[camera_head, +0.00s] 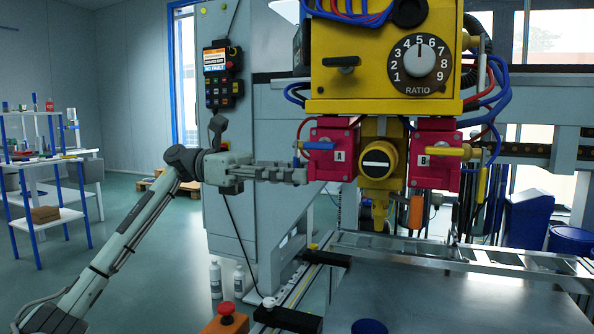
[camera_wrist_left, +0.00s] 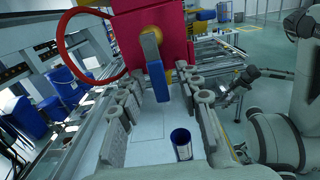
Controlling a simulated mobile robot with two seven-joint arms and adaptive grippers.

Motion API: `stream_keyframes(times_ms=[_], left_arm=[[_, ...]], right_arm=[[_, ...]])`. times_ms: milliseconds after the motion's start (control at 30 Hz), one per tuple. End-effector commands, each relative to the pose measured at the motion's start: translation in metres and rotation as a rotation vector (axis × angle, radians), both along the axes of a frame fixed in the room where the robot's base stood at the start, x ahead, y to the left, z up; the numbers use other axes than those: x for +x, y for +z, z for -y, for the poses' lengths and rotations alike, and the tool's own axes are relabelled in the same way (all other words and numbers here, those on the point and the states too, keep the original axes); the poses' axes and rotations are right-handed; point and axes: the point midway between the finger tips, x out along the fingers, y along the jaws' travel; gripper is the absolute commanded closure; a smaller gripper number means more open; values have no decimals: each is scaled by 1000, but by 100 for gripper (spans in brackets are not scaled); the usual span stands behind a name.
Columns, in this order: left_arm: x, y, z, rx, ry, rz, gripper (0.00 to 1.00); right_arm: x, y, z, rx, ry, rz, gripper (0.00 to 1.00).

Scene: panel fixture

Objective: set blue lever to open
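The blue lever (camera_head: 319,146) sits on the front of the red block marked A (camera_head: 338,168), under the yellow housing. It lies about level, with its blue end to the left. In the left wrist view the blue lever (camera_wrist_left: 158,82) shows between the two finger lines. My left gripper (camera_head: 304,173) reaches in from the left, just below the lever's end and beside the red block. In the left wrist view its fingers (camera_wrist_left: 165,112) are apart, with nothing gripped. I cannot tell whether a finger touches the lever. My right gripper is not seen.
A red block marked B (camera_head: 434,165) with a yellow lever (camera_head: 444,151) stands to the right, past a yellow round knob (camera_head: 377,162). The yellow housing (camera_head: 355,75) carries a dial (camera_head: 420,62). Hoses hang around both blocks. A metal table (camera_head: 440,300) lies below.

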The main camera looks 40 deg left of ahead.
Motion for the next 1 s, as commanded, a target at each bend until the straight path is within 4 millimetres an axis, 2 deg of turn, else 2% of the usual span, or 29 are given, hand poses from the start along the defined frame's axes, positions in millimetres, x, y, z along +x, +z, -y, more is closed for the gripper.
stream_keyframes(times_ms=[233,500,1000], left_arm=[[0,0,1,0,0,0,66],[0,0,1,0,-1,0,99],[-3,-1,2,-12,-1,-58,100]], right_arm=[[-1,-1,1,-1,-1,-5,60],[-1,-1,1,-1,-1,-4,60],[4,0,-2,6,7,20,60]])
